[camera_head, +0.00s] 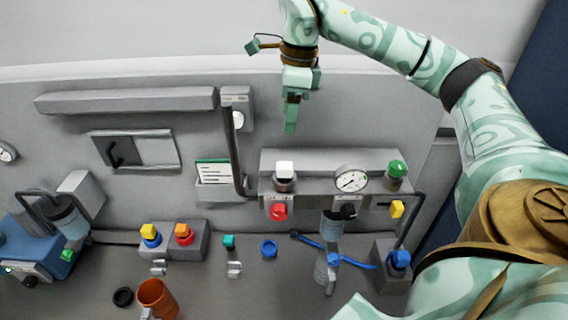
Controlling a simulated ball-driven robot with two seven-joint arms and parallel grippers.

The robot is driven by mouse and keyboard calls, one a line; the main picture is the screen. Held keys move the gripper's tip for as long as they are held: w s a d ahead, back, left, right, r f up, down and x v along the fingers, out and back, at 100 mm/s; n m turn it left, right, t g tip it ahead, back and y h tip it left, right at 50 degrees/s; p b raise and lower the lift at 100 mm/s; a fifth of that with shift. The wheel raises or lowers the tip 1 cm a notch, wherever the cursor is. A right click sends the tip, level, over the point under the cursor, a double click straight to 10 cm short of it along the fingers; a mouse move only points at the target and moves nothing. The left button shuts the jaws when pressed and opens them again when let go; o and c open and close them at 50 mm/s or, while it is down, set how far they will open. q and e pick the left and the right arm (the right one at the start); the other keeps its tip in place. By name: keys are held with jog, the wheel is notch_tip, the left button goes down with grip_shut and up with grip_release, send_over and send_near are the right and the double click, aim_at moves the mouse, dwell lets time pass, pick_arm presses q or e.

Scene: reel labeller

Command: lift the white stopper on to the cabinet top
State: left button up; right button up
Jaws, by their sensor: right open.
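I cannot tell for sure which surface is the cabinet top; the flat top of this box is one candidate. My right gripper (291,124) is mint green and points down, above the white stopper in the picture and apart from it. It is open and holds nothing, though its fingers overlap in this view. My left gripper is not in view.
The box also carries a gauge (351,179), a green knob (397,169) and a red knob (278,211). A dark vertical bar (234,150) stands left of the stopper. Below are coloured blocks, a blue ring (268,248) and an orange cup (157,297).

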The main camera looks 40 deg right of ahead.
send_over(285, 164)
jog(key=s, duration=0.2)
jog(key=f, duration=0.6)
jog(key=shift+w+a+f, duration=0.1)
jog(key=shift+w+a, duration=0.1)
jog(key=shift+a, duration=0.2)
jog(key=shift+w+f, duration=0.3)
jog(key=shift+f, duration=0.35)
jog(key=shift+w+f, duration=0.25)
jog(key=shift+f, duration=0.35)
jog(key=shift+d+f, duration=0.25)
jog(key=shift+f, duration=0.4)
notch_tip(285, 164, down, 4)
jog(key=shift+w+r+p, duration=0.15)
jog(key=shift+p, duration=0.4)
jog(key=shift+w+d+f, duration=0.1)
jog(key=shift+w+f, duration=0.05)
jog(key=shift+f, duration=0.2)
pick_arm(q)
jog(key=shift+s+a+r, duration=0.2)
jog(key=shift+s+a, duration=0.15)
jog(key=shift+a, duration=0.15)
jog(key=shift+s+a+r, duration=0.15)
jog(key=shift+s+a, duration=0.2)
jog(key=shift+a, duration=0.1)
pick_arm(e)
jog(key=c, duration=1.2)
